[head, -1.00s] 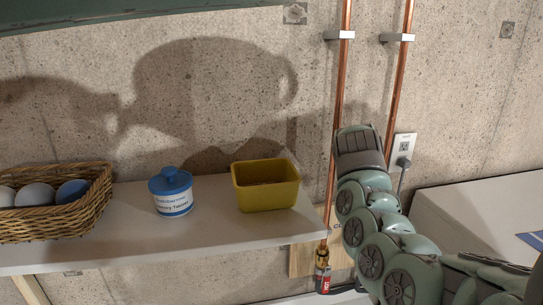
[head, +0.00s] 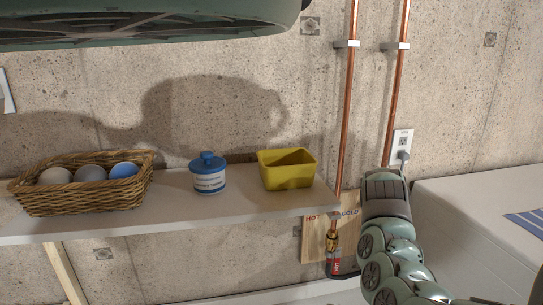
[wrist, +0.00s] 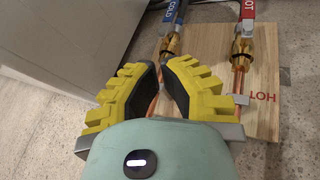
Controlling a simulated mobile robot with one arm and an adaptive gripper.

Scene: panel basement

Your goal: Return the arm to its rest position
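My arm (head: 385,245) rises at the right of the head view, in front of the concrete wall and beside the pipes. My gripper itself cannot be made out in the head view. In the wrist view my gripper (wrist: 161,72) has yellow ribbed fingers with dark pads. A narrow gap shows between the fingertips, with a copper pipe visible through it, and nothing is held. Beyond the fingers is a wooden board (wrist: 262,122) with a blue COLD valve (wrist: 172,12) and a red HOT valve (wrist: 245,12). My gripper is apart from both handles as seen.
A shelf (head: 150,220) holds a wicker basket (head: 85,200) of egg-like balls, a blue-lidded jar (head: 208,177) and a yellow tub (head: 288,172). Copper pipes (head: 349,90) run up the wall near my arm. A white box-like surface (head: 470,195) stands at the right.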

